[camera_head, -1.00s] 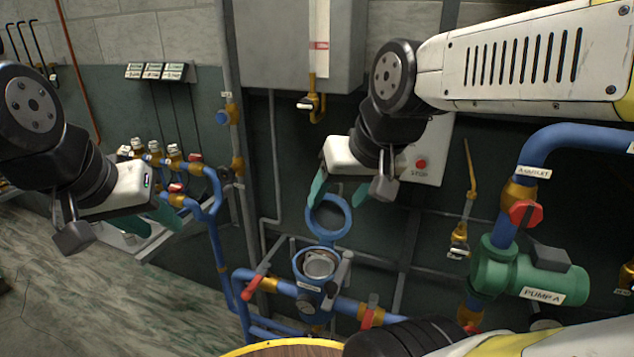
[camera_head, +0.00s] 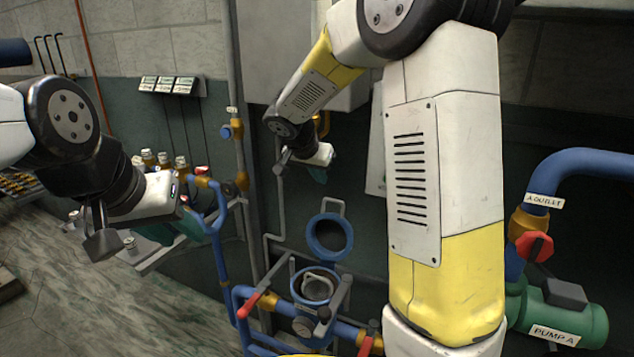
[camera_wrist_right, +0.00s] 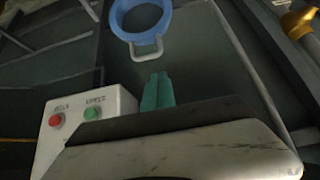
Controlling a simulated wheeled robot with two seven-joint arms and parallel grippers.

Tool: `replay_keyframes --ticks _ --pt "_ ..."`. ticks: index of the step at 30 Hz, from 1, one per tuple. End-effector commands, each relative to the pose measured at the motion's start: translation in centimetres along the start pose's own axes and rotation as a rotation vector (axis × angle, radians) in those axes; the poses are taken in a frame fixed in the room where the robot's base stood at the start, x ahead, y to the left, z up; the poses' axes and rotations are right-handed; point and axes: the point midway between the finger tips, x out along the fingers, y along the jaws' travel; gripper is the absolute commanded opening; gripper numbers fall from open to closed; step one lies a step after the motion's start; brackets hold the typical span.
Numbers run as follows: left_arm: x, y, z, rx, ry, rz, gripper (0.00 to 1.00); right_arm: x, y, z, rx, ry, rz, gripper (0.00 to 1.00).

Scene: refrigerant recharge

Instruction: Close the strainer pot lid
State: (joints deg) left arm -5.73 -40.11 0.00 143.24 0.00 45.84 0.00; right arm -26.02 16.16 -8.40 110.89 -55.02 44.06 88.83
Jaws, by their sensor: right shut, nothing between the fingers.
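The strainer pot (camera_head: 298,290) is a blue body on the pipe line, open at the top with a pale basket inside. Its blue ring-shaped lid (camera_head: 313,240) stands raised behind the opening, its grey handle (camera_head: 333,202) at the top. In the right wrist view, the lid (camera_wrist_right: 117,22) and its handle (camera_wrist_right: 146,54) show just beyond the fingertips. My right gripper (camera_head: 318,176) is behind and above the lid, apart from it; its teal fingers (camera_wrist_right: 157,80) are together and empty. My left gripper (camera_head: 178,230) is at the left, far from the pot, its teal fingers apart.
Red-handled valves (camera_head: 255,300) and blue pipes flank the pot. The green pump (camera_head: 560,318) is at the right. A control box with red and green buttons (camera_wrist_right: 85,120) is near my right gripper. Bottles (camera_head: 165,160) stand at the left.

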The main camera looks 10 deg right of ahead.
Motion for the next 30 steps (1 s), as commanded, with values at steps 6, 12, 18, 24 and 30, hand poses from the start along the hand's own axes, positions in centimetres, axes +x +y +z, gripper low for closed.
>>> replay_keyframes --ticks 6,12,18,24,30 --pt "0.0 0.0 0.0 0.0 0.0 0.0 0.36 4.0 0.1 0.1 -0.002 -0.003 0.005 0.0" --pt "0.0 0.0 0.0 0.0 0.0 0.0 0.36 7.3 0.2 0.1 -0.002 -0.003 0.004 0.0" --pt "0.0 0.0 0.0 0.0 0.0 0.0 0.36 8.8 0.1 0.1 -0.002 -0.002 0.002 0.0" --pt "0.0 0.0 0.0 0.0 0.0 0.0 0.36 8.9 0.1 0.1 -0.001 -0.002 0.001 0.0" --pt "0.0 0.0 0.0 0.0 0.0 0.0 0.36 8.9 0.1 0.1 -0.002 -0.001 0.001 0.0"
